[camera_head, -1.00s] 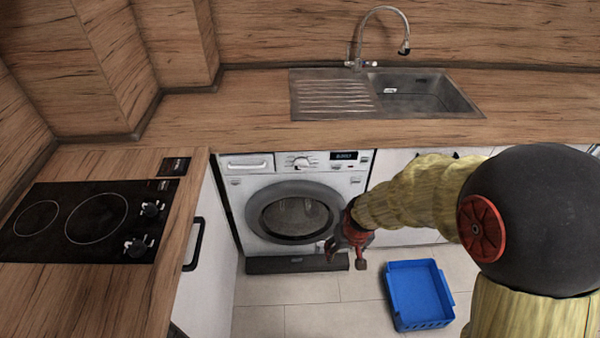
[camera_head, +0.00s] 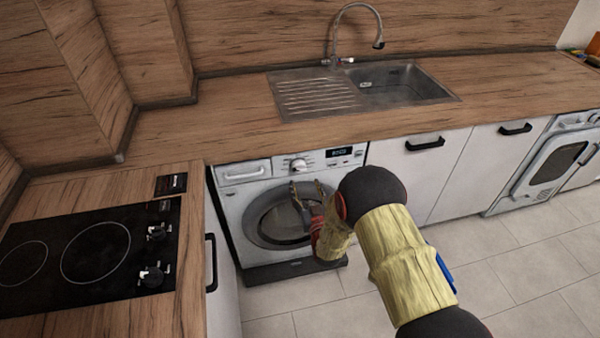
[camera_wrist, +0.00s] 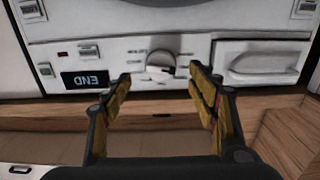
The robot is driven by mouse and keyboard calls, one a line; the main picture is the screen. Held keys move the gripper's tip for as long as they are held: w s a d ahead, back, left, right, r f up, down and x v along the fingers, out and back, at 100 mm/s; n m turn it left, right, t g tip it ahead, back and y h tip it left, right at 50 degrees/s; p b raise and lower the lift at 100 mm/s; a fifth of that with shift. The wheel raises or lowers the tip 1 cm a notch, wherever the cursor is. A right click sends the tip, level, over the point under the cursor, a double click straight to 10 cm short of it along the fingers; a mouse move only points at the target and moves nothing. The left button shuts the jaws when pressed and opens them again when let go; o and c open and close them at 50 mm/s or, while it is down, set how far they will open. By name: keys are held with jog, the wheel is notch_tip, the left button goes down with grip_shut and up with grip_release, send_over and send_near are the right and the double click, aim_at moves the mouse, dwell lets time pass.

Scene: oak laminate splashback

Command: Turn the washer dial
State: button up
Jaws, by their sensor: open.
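The washer (camera_head: 285,205) is a white front loader under the counter, with a dark round door. Its dial (camera_head: 299,165) is a round white knob at the top middle of the front panel. In the wrist view, which shows the panel upside down, the dial (camera_wrist: 160,62) lies between and just beyond my fingertips. My gripper (camera_head: 307,188) is open and empty in front of the washer, its fingers pointing up towards the dial. In the wrist view my gripper (camera_wrist: 160,72) has yellowish fingers spread on either side of the dial; I cannot tell whether they touch it.
The washer display (camera_wrist: 86,79) reads END. The detergent drawer (camera_head: 244,171) is shut, left of the dial. The countertop (camera_head: 225,130) overhangs the panel. The cooktop (camera_head: 90,240) is at left.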

aim_at(300, 171)
jog(key=b+x, duration=0.1)
jog(key=x, duration=0.2)
jog(key=b+x, duration=0.1)
jog(key=x, duration=0.3)
jog(key=shift+r+b, duration=0.25)
jog(key=shift+b, duration=0.05)
jog(key=shift+w+a+r, duration=0.1)
jog(key=shift+w, duration=0.3)
jog(key=shift+c, duration=1.3)
jog(key=c, duration=0.9)
